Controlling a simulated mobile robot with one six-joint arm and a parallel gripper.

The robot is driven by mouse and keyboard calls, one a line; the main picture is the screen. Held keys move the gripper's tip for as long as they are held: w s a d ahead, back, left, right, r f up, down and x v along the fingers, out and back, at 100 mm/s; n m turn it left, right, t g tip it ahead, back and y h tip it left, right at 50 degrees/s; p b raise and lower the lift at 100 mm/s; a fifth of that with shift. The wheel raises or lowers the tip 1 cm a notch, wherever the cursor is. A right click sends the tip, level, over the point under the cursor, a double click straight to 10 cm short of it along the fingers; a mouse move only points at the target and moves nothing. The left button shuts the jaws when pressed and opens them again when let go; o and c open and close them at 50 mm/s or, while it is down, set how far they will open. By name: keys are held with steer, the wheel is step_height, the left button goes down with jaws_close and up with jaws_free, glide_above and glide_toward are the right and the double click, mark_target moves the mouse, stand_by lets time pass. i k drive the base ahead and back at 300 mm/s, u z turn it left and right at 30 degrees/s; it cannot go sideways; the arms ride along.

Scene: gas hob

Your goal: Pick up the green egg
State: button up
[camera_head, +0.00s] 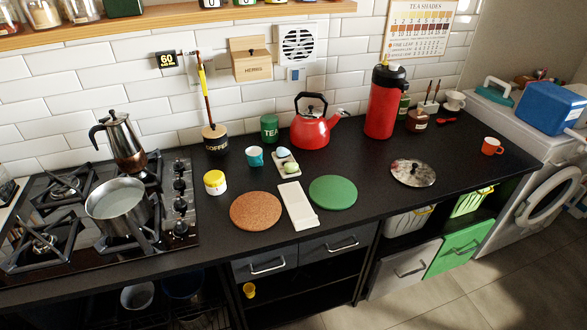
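A small pale green egg (290,169) lies in a small white holder (279,160) near the middle of the black counter. A pale bluish egg (283,153) lies in the same holder, just behind it. The eggs are small in this view, so fine detail is hard to tell. My gripper does not show in this view.
A teal cup (255,156) stands left of the holder and a red kettle (312,125) behind right. A white board (297,205), cork mat (256,211) and green mat (333,192) lie in front. A pot (118,203) sits on the hob, left.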

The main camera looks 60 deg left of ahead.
mark_target(289, 167)
steer(key=z, duration=0.05)
steer(key=k, duration=1.85)
steer(key=z, duration=1.3)
steer(key=k, duration=0.1)
steer(key=u, duration=2.75)
steer(key=i, duration=0.8)
